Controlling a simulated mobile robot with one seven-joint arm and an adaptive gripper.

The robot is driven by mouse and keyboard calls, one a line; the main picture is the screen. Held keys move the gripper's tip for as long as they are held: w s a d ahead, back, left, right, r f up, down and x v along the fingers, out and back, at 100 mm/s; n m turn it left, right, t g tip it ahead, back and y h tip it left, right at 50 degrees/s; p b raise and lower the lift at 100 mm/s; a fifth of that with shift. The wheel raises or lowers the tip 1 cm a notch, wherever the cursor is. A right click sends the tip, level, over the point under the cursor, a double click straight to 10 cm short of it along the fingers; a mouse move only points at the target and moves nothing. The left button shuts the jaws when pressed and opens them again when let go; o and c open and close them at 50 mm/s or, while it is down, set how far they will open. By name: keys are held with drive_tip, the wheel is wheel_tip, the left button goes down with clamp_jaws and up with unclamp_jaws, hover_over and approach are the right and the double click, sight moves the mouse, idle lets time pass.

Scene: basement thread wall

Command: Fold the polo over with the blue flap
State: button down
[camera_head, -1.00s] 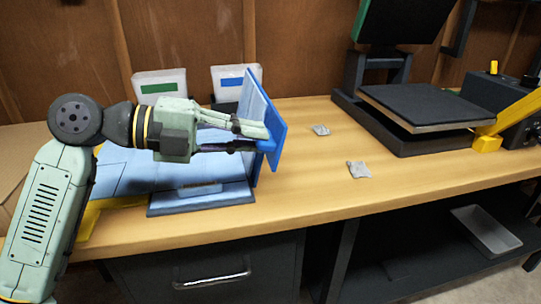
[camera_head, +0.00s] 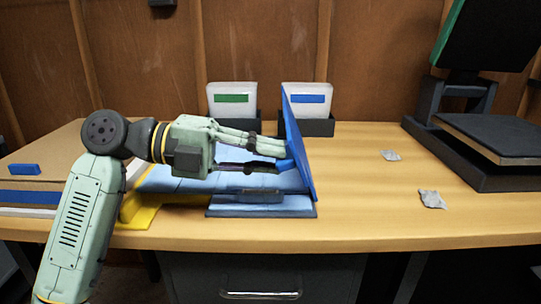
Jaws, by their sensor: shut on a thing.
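The blue flap (camera_head: 300,160) stands steeply raised at the right side of the folding board (camera_head: 262,212), its top leaning left. My gripper (camera_head: 282,160) reaches in from the left and is shut on the blue flap near its middle edge; the exact contact is partly hidden by the fingers. The pale blue polo (camera_head: 175,180) lies on the board, left of the flap and beneath my gripper. My gripper and arm hide part of it.
A green-labelled bin (camera_head: 232,104) and a blue-labelled bin (camera_head: 307,104) stand behind. A heat press (camera_head: 490,140) is at right. Two grey scraps (camera_head: 432,199) lie on the otherwise clear bench (camera_head: 370,215) between. A cardboard box (camera_head: 60,150) and a yellow piece (camera_head: 135,210) are left.

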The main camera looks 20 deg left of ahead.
drive_tip(key=shift+d+f, duration=0.4)
drive_tip(key=shift+f, duration=0.35)
drive_tip(key=c, duration=1.6)
unclamp_jaws()
drive_tip(key=shift+w+d+g, duration=0.1)
drive_tip(key=shift+g, duration=0.2)
drive_tip(key=v, duration=1.2)
drive_tip(key=shift+r, duration=0.25)
